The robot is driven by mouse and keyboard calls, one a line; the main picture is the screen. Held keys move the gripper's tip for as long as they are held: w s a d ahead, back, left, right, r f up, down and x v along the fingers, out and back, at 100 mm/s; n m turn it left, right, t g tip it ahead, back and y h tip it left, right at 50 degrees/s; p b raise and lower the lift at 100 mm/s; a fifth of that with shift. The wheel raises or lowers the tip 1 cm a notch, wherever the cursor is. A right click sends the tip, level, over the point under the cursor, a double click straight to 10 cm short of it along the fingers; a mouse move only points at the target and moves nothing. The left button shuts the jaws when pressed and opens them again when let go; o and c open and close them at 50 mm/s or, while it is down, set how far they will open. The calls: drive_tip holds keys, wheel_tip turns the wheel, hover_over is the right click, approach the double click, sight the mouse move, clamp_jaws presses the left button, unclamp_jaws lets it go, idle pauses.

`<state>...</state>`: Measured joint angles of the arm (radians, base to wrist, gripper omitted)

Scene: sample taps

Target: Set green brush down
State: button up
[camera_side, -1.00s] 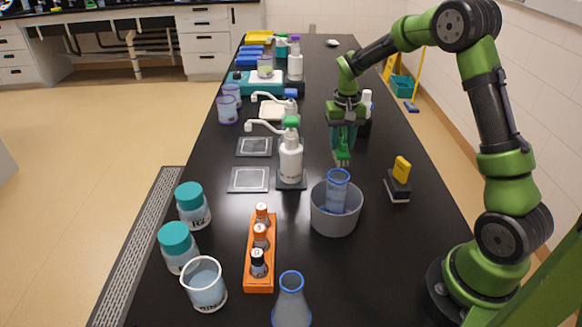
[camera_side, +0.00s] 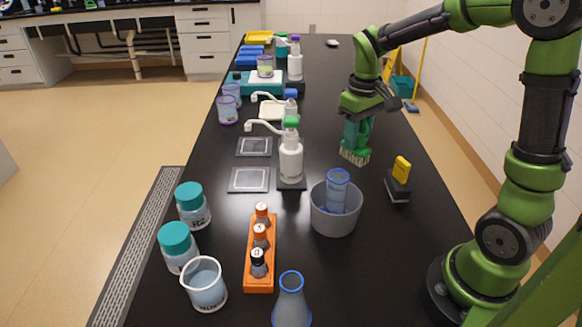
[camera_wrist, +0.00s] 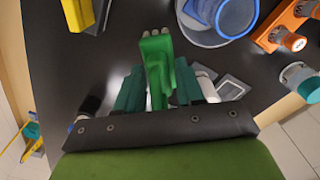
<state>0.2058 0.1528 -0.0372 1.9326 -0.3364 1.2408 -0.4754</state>
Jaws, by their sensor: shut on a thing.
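The green brush (camera_side: 355,152) is held by my gripper (camera_side: 358,130), its pale bristles pointing down close to the black bench top. I cannot tell whether the bristles touch the bench. In the wrist view the green brush (camera_wrist: 160,65) sits between the two teal fingers of my gripper (camera_wrist: 160,88), which are shut on it. The brush is behind the grey bucket and to the left of the yellow-handled brush.
A yellow-handled brush (camera_side: 401,172) stands on the bench to the right. A grey bucket (camera_side: 333,221) holds a blue-rimmed cylinder (camera_side: 338,180). A green-topped pump bottle (camera_side: 291,157) stands left. Bare bench lies around the green brush.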

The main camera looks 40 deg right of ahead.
drive_tip(key=w+a+r+n, duration=0.1)
drive_tip(key=w+a+r, duration=0.15)
drive_tip(key=a, duration=0.55)
drive_tip(key=shift+d, duration=2.95)
drive_tip(key=w+a+f+n, duration=0.4)
drive_tip(key=w+a, duration=1.1)
drive_tip(key=w, duration=0.2)
drive_tip(key=shift+n, duration=0.4)
drive_tip(key=shift+w+d+f, duration=0.3)
drive_tip(key=shift+w+f, duration=0.7)
drive_tip(key=shift+f, duration=0.55)
drive_tip(key=shift+w+d+f, duration=0.35)
drive_tip(key=shift+w+f, duration=0.7)
drive_tip(key=shift+f, duration=0.55)
drive_tip(key=shift+w+d+f, duration=0.3)
drive_tip(key=shift+w+f, duration=0.7)
drive_tip(key=shift+f, duration=0.55)
